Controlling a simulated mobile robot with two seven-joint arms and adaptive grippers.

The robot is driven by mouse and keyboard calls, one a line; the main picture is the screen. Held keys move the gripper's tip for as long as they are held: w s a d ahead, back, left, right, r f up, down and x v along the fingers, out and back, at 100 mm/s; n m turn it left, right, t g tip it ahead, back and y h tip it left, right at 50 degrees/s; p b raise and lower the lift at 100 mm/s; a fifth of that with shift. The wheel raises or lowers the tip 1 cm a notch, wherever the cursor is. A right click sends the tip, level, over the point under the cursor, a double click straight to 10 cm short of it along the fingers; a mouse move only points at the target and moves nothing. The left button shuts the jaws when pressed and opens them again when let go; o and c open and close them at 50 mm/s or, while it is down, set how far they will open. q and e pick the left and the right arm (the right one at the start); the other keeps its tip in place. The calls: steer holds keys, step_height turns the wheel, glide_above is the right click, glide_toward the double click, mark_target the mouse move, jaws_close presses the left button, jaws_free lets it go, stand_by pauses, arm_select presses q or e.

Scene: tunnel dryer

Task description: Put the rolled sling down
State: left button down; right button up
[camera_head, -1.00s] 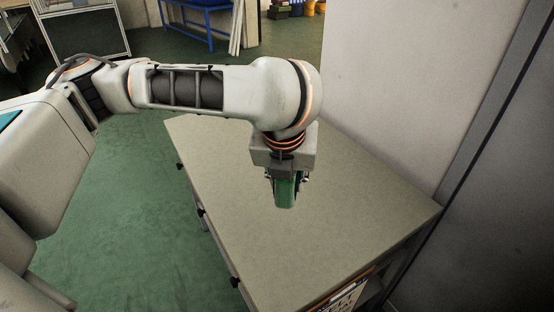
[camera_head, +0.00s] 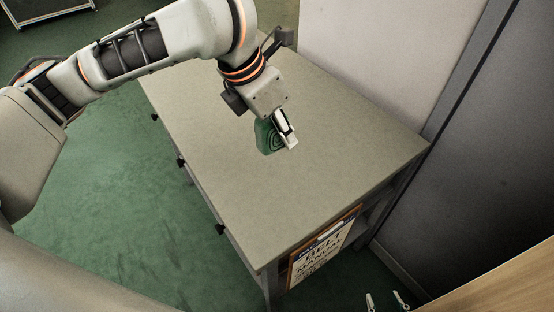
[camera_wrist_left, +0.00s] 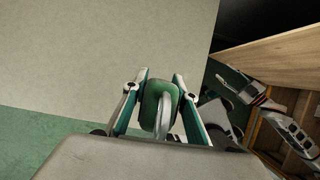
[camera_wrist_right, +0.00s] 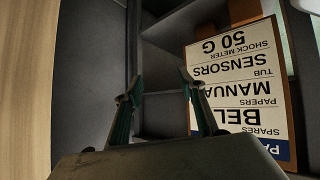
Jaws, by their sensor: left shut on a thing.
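The rolled sling (camera_head: 268,137) is a green coil, seen in the head view over the middle of the bench top (camera_head: 330,150). My left gripper (camera_head: 284,132) is shut on it, and its fingers cover part of the coil. In the left wrist view the sling (camera_wrist_left: 153,107) sits between the two fingers, with a pale grey loop in front of it. I cannot tell whether it touches the bench top. My right gripper (camera_head: 386,299) is open and empty at the lower right of the head view, off the bench; its spread fingers also show in the right wrist view (camera_wrist_right: 160,85).
The bench top around the sling is bare. A labelled board (camera_head: 324,245) hangs at the bench's near end; it shows large in the right wrist view (camera_wrist_right: 240,85). A pale wall (camera_head: 370,60) and a grey panel (camera_head: 490,150) close the right side. A wooden surface (camera_head: 500,290) is at lower right.

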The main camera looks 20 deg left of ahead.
arm_select(q)
step_height(320, 180, down, 10)
steer(key=b, duration=0.3)
step_height(320, 180, down, 4)
steer(key=shift+s+r+b, duration=0.1)
steer(key=shift+r+b, duration=0.1)
steer(key=shift+b, duration=0.6)
steer(key=shift+f, duration=0.35)
steer(key=shift+r, duration=0.2)
steer(key=shift+f, duration=0.1)
arm_select(e)
steer(key=shift+w+d+f, duration=0.25)
steer(key=shift+w+f, duration=0.05)
steer(key=shift+f, duration=0.3)
steer(key=shift+w+d+f, duration=0.2)
steer(key=shift+w+f, duration=0.1)
steer(key=shift+f, duration=0.25)
arm_select(q)
steer(key=c, duration=1.6)
jaws_free()
arm_select(e)
steer(key=shift+f, duration=0.1)
